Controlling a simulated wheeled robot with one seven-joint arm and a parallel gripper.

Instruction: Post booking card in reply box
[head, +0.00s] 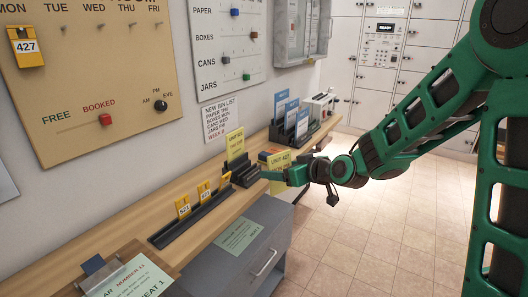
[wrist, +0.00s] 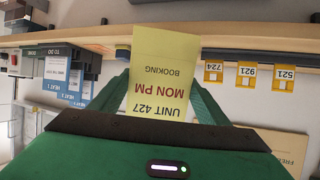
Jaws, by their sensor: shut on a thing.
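A yellow booking card (wrist: 165,75) reading "UNIT 427 MON PM BOOKING" is held between the green fingers of my gripper (wrist: 162,105). Its print is upside down in the wrist view. Another yellow card (head: 235,143) stands in that rack (head: 246,172). No box is clearly labelled as the reply box; a white box with dark parts (head: 320,104) stands at the shelf's far end.
The wooden shelf (head: 150,212) runs along the wall, with yellow number tags (head: 204,190) in a dark holder and blue-topped cards (head: 291,116) in racks. A grey cabinet (head: 236,250) stands below it. A tag reading 427 (head: 25,46) hangs under MON. The tiled floor to the right is clear.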

